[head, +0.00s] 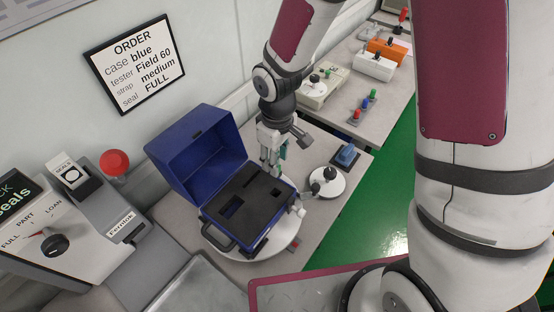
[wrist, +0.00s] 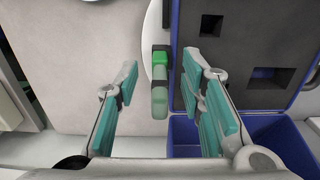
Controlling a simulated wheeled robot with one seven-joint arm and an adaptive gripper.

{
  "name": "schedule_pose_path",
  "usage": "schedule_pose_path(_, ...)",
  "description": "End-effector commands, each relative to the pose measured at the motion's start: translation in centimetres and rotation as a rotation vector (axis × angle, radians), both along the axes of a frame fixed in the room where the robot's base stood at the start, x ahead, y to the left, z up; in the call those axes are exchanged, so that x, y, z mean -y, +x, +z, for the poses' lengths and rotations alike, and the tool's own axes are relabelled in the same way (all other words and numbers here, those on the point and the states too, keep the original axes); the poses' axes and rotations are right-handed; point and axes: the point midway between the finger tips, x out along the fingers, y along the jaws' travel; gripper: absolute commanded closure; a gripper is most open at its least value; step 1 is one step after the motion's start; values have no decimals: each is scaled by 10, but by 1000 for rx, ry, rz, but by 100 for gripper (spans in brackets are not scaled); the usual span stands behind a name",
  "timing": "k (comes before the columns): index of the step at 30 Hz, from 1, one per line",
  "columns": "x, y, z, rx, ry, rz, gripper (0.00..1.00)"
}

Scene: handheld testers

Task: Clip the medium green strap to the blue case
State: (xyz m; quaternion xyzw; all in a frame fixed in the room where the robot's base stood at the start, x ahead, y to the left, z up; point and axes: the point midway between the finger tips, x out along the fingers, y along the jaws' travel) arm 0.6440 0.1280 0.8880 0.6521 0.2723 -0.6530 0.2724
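The blue case (head: 190,150) stands open on a white round turntable (head: 278,248), its lid tilted back. Black foam (head: 250,200) with cutouts fills its base; the foam also shows in the wrist view (wrist: 265,40). My gripper (wrist: 162,88) is open, with its teal-padded fingers apart. In the head view my gripper (head: 272,158) is over the far right side of the case. A green strap (wrist: 160,98) with a brighter green end and a dark band lies between the fingers, beside the case's edge. Gaps show on both sides of it. I cannot tell whether it is attached to the case.
A white round device (head: 327,183) and a blue block (head: 347,155) stand right of the case. A seal machine (head: 50,245) with a dial and a red button (head: 115,162) are at left. A maroon-rimmed tray (head: 300,275) is in front. An order sign (head: 135,62) reads blue, Field 60, medium, FULL.

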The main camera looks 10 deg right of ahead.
Motion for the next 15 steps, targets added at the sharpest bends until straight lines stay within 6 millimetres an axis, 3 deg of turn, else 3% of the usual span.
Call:
schedule_pose_path(9,0,2,64,8,1,0,64)
schedule_pose_path(15,0,1,95,4,0,0,64)
